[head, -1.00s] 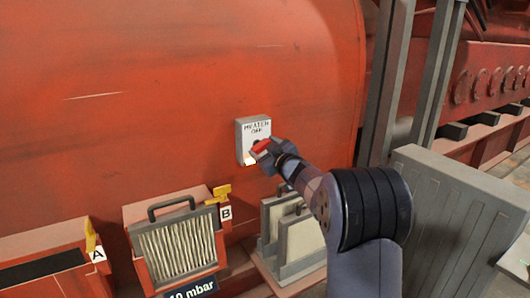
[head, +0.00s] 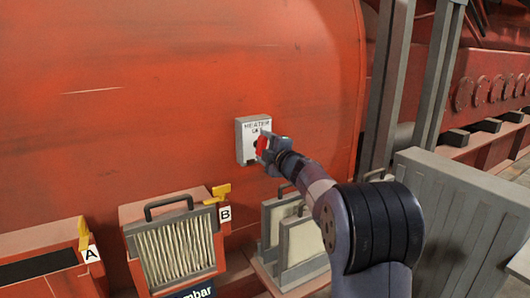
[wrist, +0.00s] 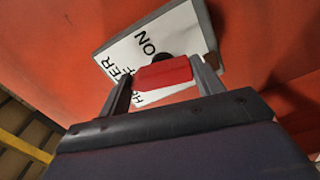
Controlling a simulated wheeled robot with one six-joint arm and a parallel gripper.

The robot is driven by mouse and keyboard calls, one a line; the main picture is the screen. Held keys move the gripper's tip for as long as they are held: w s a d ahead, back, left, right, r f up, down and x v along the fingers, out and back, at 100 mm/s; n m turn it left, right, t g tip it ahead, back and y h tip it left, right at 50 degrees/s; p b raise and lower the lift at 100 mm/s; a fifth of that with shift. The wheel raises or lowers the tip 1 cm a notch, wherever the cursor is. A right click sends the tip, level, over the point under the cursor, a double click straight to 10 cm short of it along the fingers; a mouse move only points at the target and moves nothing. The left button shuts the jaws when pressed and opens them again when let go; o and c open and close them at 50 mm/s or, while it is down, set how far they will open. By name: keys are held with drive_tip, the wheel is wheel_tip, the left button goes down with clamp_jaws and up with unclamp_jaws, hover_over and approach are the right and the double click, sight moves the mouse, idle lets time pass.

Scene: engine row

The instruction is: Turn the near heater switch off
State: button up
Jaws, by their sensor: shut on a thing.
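The heater switch box (head: 246,152) is a small pale box on the red tank wall, lettered HEATER. In the wrist view its white face (wrist: 185,28) appears turned, with ON readable and the other lettering partly covered. The red switch handle (wrist: 163,74) stands out from a dark pivot on that face and also shows in the head view (head: 262,144). My gripper (head: 268,149) is at the box, its two fingers (wrist: 163,84) shut on the red handle from either side. I cannot tell exactly which mark the handle points to.
Below stand a pleated filter (head: 176,250) in a red housing with a yellow latch (head: 221,191) marked B, and a yellow latch (head: 83,232) marked A. Pale filter panels (head: 300,243) lean beneath my arm. A large grey ribbed panel (head: 460,205) stands at right.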

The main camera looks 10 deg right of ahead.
drive_tip(key=shift+n+b, duration=0.4)
drive_tip(key=shift+n, duration=0.8)
drive_tip(key=o, duration=1)
drive_tip(key=shift+s, duration=0.1)
drive_tip(key=b+v, duration=0.1)
drive_tip(key=v, duration=0.9)
drive_tip(key=shift+s, duration=0.35)
drive_tip(key=shift+w, duration=0.15)
